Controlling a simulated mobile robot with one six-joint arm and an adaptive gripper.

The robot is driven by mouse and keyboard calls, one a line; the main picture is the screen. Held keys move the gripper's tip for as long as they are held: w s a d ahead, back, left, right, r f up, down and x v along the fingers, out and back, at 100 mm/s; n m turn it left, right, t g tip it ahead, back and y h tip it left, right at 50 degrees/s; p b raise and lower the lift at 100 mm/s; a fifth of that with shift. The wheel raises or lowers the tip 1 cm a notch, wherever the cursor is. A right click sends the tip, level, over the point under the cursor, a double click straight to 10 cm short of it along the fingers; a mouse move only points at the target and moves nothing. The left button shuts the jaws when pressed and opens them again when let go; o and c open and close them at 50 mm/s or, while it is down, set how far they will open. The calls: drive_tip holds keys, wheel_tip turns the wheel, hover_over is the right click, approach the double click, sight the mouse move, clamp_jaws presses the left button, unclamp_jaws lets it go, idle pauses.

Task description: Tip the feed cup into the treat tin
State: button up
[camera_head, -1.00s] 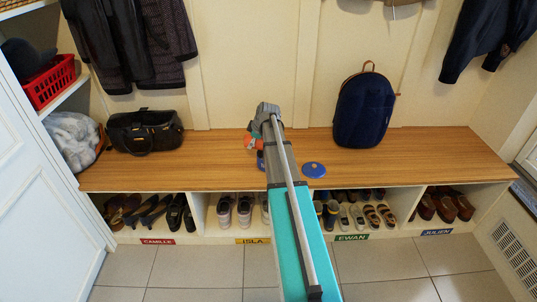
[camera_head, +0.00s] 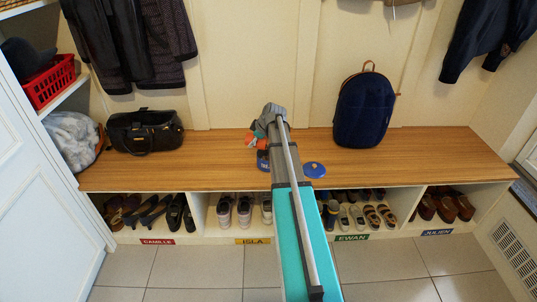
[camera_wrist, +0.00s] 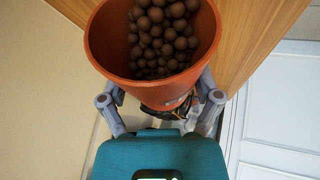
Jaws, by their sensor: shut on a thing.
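My gripper (camera_wrist: 162,104) is shut on the orange feed cup (camera_wrist: 110,62), with a finger on each side of it. The cup holds many round brown pellets, seen through its open mouth in the wrist view. In the head view the cup (camera_head: 262,143) shows as a small orange patch left of my arm, above the bench. Its exact tilt is hard to tell. The blue treat tin (camera_head: 262,161) stands on the bench just below the cup in the picture, partly hidden by my arm. Its inside cannot be made out.
A round blue lid (camera_head: 315,170) lies on the wooden bench (camera_head: 420,155) right of my arm. A dark backpack (camera_head: 364,110) stands at the back right and a black bag (camera_head: 145,131) at the left. Shoes fill the cubbies below. The bench between bag and tin is clear.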

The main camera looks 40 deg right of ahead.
drive_tip(key=shift+s+d+r+t+y+b, duration=0.35)
drive_tip(key=shift+t+y+b, duration=0.25)
drive_tip(key=shift+t+b, duration=0.05)
drive_tip(key=shift+s+d+r+t+y+b, duration=0.3)
drive_tip(key=shift+s+t+y+b, duration=0.05)
drive_tip(key=shift+t+y+b, duration=0.3)
idle(2.1)
drive_tip(key=shift+w+a+r+p, duration=0.1)
drive_tip(key=shift+w+a+p, duration=0.1)
drive_tip(key=shift+p, duration=0.3)
drive_tip(key=shift+w+a+f+g+h+p, duration=0.25)
drive_tip(key=shift+g+h+p, duration=0.15)
drive_tip(key=shift+g+h, duration=0.15)
drive_tip(key=shift+w+a+f+g+h+p, duration=0.2)
drive_tip(key=shift+g+h+p, duration=0.2)
drive_tip(key=shift+g, duration=0.15)
drive_tip(key=shift+f+g+h, duration=0.3)
drive_tip(key=shift+w+a+f+g+h, duration=0.2)
drive_tip(key=shift+g+h, duration=0.1)
drive_tip(key=shift+g, duration=0.1)
